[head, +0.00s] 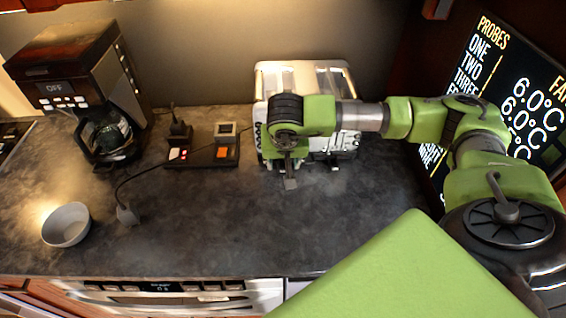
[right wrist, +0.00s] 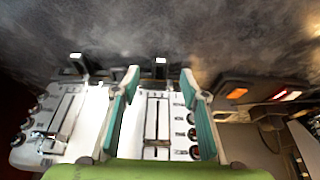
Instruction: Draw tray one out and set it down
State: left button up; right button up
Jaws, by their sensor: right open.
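A white and metal toaster (head: 262,110) stands at the back of the dark counter. In the right wrist view its front (right wrist: 98,112) shows two panels with levers and dials. A dark tab with a pale end (right wrist: 160,66) sticks out low from one panel, and a similar tab (right wrist: 78,62) from the other. I cannot read which is tray one. My right gripper (head: 289,178) is at the toaster's front. In the wrist view its teal-padded fingers (right wrist: 159,85) are open, on either side of the first tab's line, with nothing held. My left gripper is out of view.
A power strip (head: 200,155) with lit switches and a plug lies left of the toaster. A coffee maker (head: 75,75) and a grey bowl (head: 66,225) are farther left. A loose plug (head: 127,214) lies on the counter (head: 210,235). The front middle is clear. A probe display (head: 500,80) stands right.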

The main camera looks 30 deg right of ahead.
aim_at(283, 170)
jog(key=shift+p+x, duration=0.5)
jog(key=shift+x, duration=2.1)
grip_shut()
jog(key=shift+s+a+r, duration=0.1)
jog(key=shift+s+a, duration=0.65)
jog(key=shift+s, duration=0.45)
jog(key=shift+s+a+f, duration=0.1)
jog(key=shift+s+a, duration=0.65)
jog(key=shift+s, duration=0.4)
jog(key=shift+s+a+r, duration=0.1)
jog(key=shift+s+a, duration=0.65)
jog(key=shift+s, duration=0.45)
jog(key=shift+s+a+r+b, duration=0.1)
jog(key=shift+s+a+b, duration=0.35)
jog(key=shift+s+a, duration=0.8)
jog(key=shift+s+a+f+b, duration=0.1)
jog(key=shift+s+a+b, duration=0.4)
jog(key=shift+s, duration=1.3)
jog(key=shift+s+a+r+b, duration=0.1)
jog(key=shift+s+a+b, duration=0.25)
jog(key=shift+s+a, duration=0.95)
jog(key=shift+s+d, duration=0.2)
jog(key=shift+d, duration=0.05)
